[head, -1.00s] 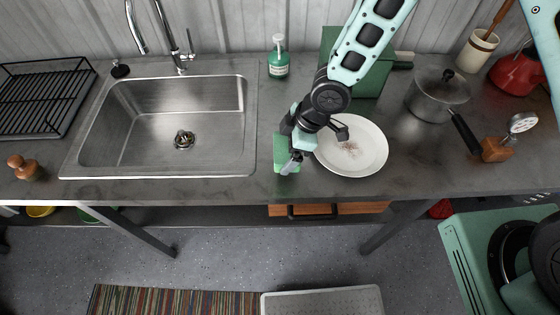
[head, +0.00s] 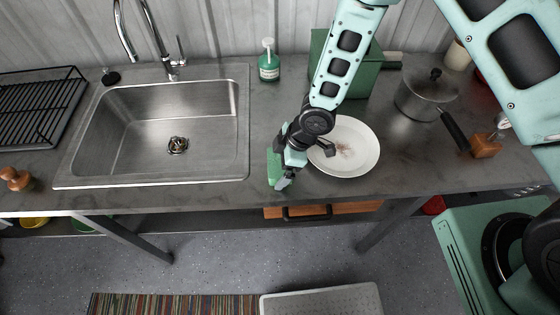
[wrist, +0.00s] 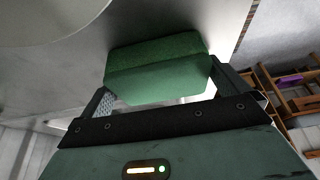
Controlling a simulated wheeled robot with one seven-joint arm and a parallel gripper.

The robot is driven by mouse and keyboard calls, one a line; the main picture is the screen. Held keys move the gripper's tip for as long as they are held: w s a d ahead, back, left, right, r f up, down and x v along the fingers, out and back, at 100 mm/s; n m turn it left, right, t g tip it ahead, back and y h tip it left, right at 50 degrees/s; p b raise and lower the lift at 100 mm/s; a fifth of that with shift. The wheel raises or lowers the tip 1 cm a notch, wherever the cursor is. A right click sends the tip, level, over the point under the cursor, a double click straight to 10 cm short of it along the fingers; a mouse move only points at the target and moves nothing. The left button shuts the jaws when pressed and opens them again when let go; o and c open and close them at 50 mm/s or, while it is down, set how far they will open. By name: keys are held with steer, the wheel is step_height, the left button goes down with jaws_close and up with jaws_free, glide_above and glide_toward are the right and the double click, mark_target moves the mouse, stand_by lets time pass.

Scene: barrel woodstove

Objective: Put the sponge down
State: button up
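A green sponge (head: 274,168) is at the counter's front part, between the sink and the plate. My gripper (head: 284,170) is on its right side in the head view. In the wrist view the sponge (wrist: 158,68) spans the space between the two fingers of my gripper (wrist: 162,90), which look shut on its sides. The sponge is close to the grey counter (head: 220,196); whether it touches the surface cannot be told.
A white plate (head: 360,160) with reddish-brown marks sits just right of my gripper. The steel sink (head: 110,150) is to the left, a green soap bottle (head: 268,66) behind. A pot (head: 425,98) stands right. The counter's front edge is close to the sponge.

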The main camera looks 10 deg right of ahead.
steer(key=shift+r, duration=0.1)
steer(key=shift+r, duration=0.2)
steer(key=s+d+r+m+h, duration=0.1)
steer(key=s+d+r+m, duration=0.15)
steer(key=r, duration=0.55)
steer(key=s+d+r+m+h, duration=0.1)
steer(key=s+d+r, duration=0.15)
steer(key=r, duration=0.45)
steer(key=s+d+r+m+h, duration=0.2)
steer(key=d+r, duration=0.2)
steer(key=r, duration=0.4)
steer(key=s+r+m, duration=0.4)
steer(key=s+r, duration=0.3)
steer(key=s, duration=0.3)
steer(key=shift+s+d, duration=0.4)
steer(key=shift+d, duration=0.05)
steer(key=shift+m, duration=0.25)
step_height(320, 180, down, 10)
steer(key=b, duration=1)
